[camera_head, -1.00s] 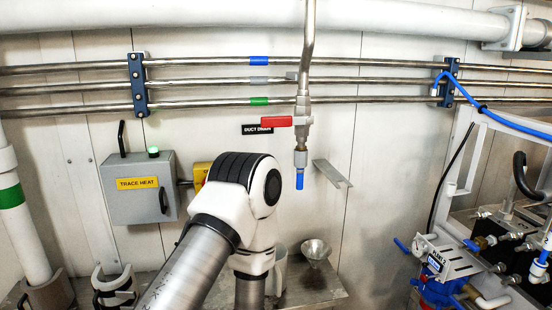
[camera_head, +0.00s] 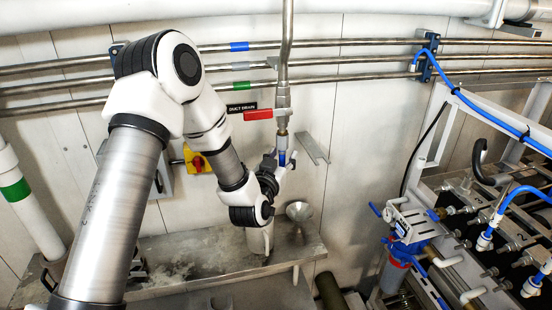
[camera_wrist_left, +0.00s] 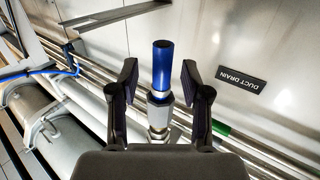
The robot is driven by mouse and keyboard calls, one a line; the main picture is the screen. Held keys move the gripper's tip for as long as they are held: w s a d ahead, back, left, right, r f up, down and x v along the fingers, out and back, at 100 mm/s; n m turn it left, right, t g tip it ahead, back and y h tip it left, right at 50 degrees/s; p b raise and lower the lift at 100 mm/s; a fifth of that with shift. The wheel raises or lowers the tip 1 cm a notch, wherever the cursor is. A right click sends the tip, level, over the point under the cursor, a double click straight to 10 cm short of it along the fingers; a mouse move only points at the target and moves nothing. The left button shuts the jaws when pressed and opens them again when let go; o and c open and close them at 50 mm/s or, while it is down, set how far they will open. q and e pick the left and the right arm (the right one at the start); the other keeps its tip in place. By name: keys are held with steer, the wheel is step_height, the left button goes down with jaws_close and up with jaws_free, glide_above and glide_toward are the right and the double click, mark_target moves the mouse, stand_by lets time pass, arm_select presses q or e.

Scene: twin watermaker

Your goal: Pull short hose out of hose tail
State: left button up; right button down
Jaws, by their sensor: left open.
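The short hose (camera_wrist_left: 162,62) is a blue stub on the metal hose tail (camera_wrist_left: 159,99) in the left wrist view. In the head view the hose tail (camera_head: 282,139) hangs below the drain valve with the red handle (camera_head: 258,114), and the hose is mostly hidden by my gripper. My left gripper (camera_wrist_left: 159,70) is open. Its two dark fingers stand on either side of the hose with gaps visible on both sides. In the head view the left gripper (camera_head: 281,163) is right at the pipe's lower end. My right gripper is not in view.
A metal funnel (camera_head: 299,211) and a light cup (camera_head: 260,238) stand on the bench (camera_head: 218,238) below. A bracket (camera_head: 313,148) sticks out of the wall to the right of the pipe. Pump equipment with blue hoses (camera_head: 480,215) fills the right side.

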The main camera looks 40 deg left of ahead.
arm_select(q)
steer(key=shift+w+a, duration=0.25)
steer(key=shift+d, duration=0.1)
jaws_close()
steer(key=shift+f, duration=0.15)
step_height(320, 180, down, 5)
steer(key=b, duration=0.4)
steer(key=shift+w+f+b, duration=0.1)
steer(key=shift+b, duration=0.25)
